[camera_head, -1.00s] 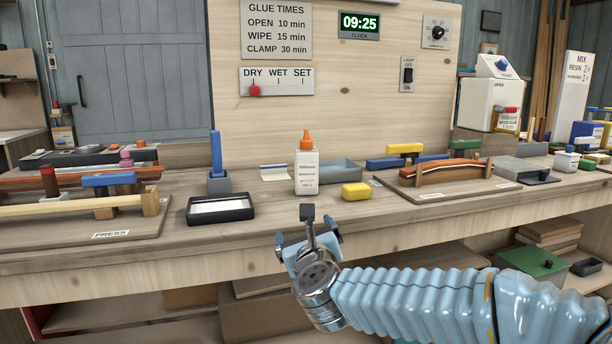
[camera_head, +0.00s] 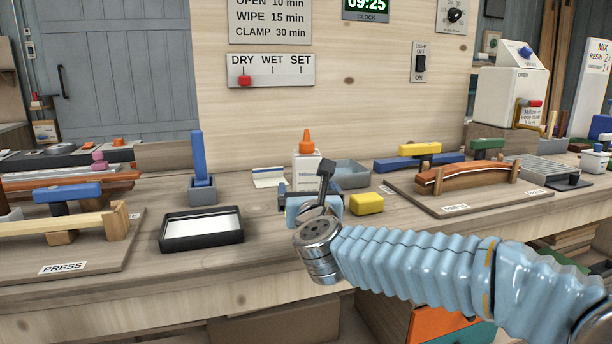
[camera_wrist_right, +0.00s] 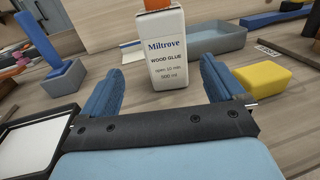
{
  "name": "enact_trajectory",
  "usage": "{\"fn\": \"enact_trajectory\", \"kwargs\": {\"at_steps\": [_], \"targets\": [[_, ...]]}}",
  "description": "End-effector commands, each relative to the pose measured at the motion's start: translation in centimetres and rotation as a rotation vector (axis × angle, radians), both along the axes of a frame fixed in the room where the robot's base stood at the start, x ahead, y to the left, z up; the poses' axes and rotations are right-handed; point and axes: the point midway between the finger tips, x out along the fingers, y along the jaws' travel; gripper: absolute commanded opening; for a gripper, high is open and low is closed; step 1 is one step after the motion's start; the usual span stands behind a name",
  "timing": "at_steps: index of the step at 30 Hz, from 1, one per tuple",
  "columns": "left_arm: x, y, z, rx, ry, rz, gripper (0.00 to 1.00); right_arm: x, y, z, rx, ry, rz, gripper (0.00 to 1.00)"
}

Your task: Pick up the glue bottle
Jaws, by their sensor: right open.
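The glue bottle (camera_head: 306,165) is white with an orange cap and stands upright on the bench. In the head view my right gripper (camera_head: 310,188) is in front of it and hides its lower part. In the right wrist view the bottle (camera_wrist_right: 167,50) shows its "Miltrove WOOD GLUE" label, with its top cut off by the frame edge. The blue fingers of my right gripper (camera_wrist_right: 162,85) are apart, one to each side of the bottle's lower part in the picture. The bottle appears just beyond the fingertips, with no visible contact. My left gripper is not in view.
A yellow block (camera_head: 367,204) lies right of the bottle, with a grey tray (camera_head: 350,174) behind. A black-rimmed tray (camera_head: 202,230) and a blue stick in a grey holder (camera_head: 203,190) stand left. A curved clamped piece (camera_head: 470,178) sits on a board at right.

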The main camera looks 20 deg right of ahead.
Motion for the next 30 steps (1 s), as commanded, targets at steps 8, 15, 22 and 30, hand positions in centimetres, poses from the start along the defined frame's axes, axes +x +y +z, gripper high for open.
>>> {"fn": "enact_trajectory", "kwargs": {"at_steps": [8, 15, 22, 30], "targets": [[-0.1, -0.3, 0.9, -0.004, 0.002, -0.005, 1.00, 4.4, -0.8, 0.1, -0.001, 0.001, 0.000, 0.96], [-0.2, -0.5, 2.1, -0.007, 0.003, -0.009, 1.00, 7.1, -1.8, 0.3, -0.002, 0.002, -0.002, 0.96], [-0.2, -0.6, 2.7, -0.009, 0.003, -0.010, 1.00, 9.6, -2.4, 0.1, -0.001, 0.001, 0.000, 0.96], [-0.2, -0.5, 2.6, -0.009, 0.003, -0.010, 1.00, 9.7, -2.4, 0.0, 0.000, 0.001, 0.000, 0.87]]}}
